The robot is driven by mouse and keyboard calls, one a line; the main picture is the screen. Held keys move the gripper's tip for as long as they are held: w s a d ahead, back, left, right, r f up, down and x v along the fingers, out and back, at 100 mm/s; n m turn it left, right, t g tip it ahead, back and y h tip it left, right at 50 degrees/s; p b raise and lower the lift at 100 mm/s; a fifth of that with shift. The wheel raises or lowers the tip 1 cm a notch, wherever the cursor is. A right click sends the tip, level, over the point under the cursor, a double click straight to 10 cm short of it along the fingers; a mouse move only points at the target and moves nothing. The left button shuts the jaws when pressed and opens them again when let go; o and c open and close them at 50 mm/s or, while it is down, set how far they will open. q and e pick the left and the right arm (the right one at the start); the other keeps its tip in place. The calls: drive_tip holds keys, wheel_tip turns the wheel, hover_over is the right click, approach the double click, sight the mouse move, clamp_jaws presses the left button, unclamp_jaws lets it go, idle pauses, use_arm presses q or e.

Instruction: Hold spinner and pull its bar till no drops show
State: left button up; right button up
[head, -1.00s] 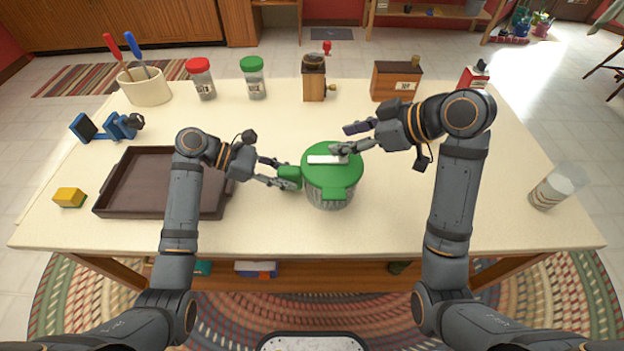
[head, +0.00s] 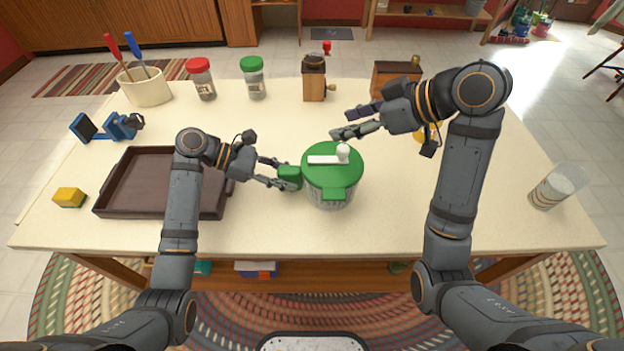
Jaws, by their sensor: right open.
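The spinner (head: 331,195) stands upright on the table, with a green lid, a greyish see-through bowl and green handles at its left and front. A white bar (head: 324,160) with a round white knob (head: 343,151) lies across the lid. My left gripper (head: 287,177) is closed around the green left handle. My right gripper (head: 343,124) is open and empty, just behind and above the knob, apart from it. Any drops on the bowl are too small to make out.
A dark tray (head: 130,205) lies left, partly behind my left arm. Jars (head: 201,80), a wooden grinder (head: 314,80) and a wooden box (head: 392,78) stand along the back. A glass (head: 556,187) is at the right edge. A yellow item (head: 420,133) is partly hidden by my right arm.

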use_arm(q)
drive_tip(key=o, duration=0.4)
drive_tip(key=shift+c, duration=0.2)
drive_tip(key=v, duration=1.2)
